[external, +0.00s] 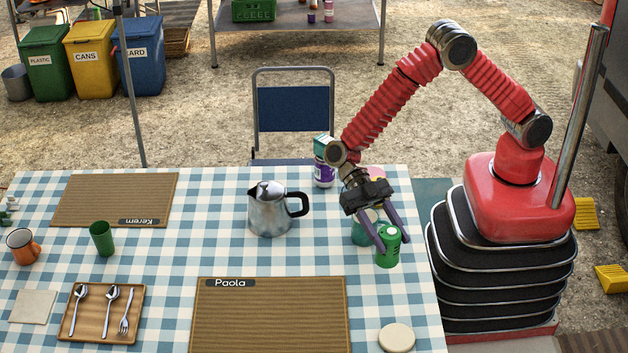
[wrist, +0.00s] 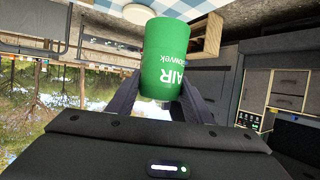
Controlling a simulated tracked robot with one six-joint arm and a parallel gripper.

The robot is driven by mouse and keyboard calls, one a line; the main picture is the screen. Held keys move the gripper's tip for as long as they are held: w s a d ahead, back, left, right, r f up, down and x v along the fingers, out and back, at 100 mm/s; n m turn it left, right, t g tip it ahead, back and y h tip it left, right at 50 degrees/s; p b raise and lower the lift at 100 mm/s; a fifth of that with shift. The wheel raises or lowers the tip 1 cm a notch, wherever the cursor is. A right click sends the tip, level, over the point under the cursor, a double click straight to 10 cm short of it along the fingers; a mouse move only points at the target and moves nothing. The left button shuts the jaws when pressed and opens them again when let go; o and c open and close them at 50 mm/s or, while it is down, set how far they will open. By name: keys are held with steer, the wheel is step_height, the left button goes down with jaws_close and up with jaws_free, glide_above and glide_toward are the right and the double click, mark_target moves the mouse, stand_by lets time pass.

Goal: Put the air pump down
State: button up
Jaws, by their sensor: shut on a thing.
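The air pump is a small green cylinder (external: 388,247) with a pale end, near the right edge of the checked table (external: 330,205) in the external view. My gripper (external: 392,238) is shut on it, with one dark finger on each side. In the wrist view the green pump (wrist: 165,58) sits between the fingers, and white "AIR" lettering shows upside down on its side. Whether its underside touches the cloth or hangs a little above it, I cannot tell.
A teal container (external: 364,229) stands just behind-left of the pump. A metal coffee pot (external: 268,213) and a purple-and-white can (external: 323,172) stand further left. Paola's placemat (external: 268,318) and a round pale disc (external: 397,338) lie in front. Bare cloth shows between the placemat and the pump.

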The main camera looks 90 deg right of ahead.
mark_target(387, 254)
steer(key=shift+f, duration=3.05)
steer(key=shift+f, duration=1.9)
steer(key=o, duration=1.3)
steer(key=shift+f, duration=0.1)
steer(key=v, duration=1.2)
